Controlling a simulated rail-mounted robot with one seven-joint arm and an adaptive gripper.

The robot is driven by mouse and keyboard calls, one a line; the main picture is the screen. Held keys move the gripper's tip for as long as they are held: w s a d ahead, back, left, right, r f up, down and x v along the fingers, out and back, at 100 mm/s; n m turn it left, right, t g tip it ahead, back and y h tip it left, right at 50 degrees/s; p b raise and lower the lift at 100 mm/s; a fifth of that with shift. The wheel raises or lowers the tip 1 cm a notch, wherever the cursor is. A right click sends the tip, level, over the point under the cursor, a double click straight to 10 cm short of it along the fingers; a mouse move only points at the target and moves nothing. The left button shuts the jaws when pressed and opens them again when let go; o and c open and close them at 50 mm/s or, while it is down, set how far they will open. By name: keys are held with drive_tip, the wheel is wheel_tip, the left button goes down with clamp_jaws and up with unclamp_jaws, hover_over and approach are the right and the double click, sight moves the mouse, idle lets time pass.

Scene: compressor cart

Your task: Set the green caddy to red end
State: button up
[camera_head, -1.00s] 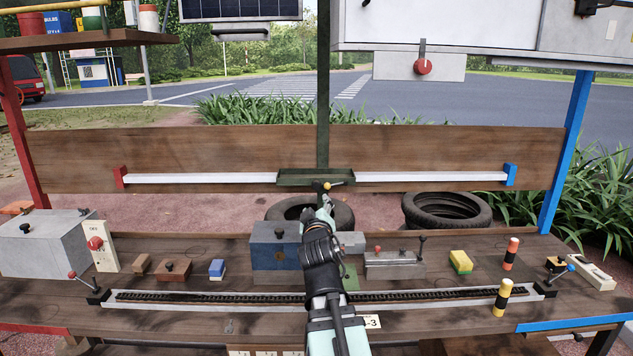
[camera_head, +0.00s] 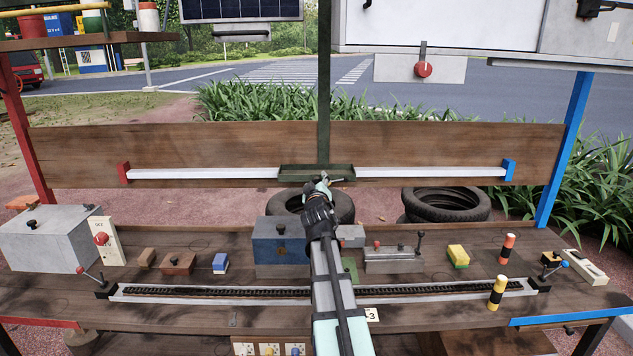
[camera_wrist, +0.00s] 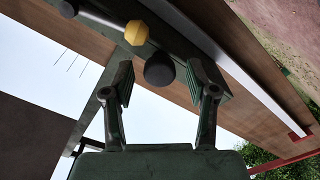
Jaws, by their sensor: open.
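The green caddy (camera_head: 290,171) sits at the middle of the white rail (camera_head: 210,175) on the wooden backboard. The rail's red end (camera_head: 124,172) is at the left and its blue end (camera_head: 509,171) at the right. My gripper (camera_head: 323,182) is just below and in front of the caddy, partly hiding its front. In the wrist view my gripper (camera_wrist: 163,78) is open, with a dark round knob (camera_wrist: 160,69) between the fingertips, apart from both fingers. A yellow faceted knob (camera_wrist: 136,33) is just beyond. The red end also shows in the wrist view (camera_wrist: 300,133), at the lower right.
A dark green post (camera_head: 323,90) rises behind the caddy. The bench below holds a blue-grey box (camera_head: 272,245), a grey box (camera_head: 48,240), small blocks and a long slotted track (camera_head: 200,292). The rail looks clear on both sides of the caddy.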

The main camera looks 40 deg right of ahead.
drive_tip(key=shift+w+d, duration=0.25)
drive_tip(key=shift+w, duration=0.1)
clamp_jaws()
drive_tip(key=shift+w, duration=0.1)
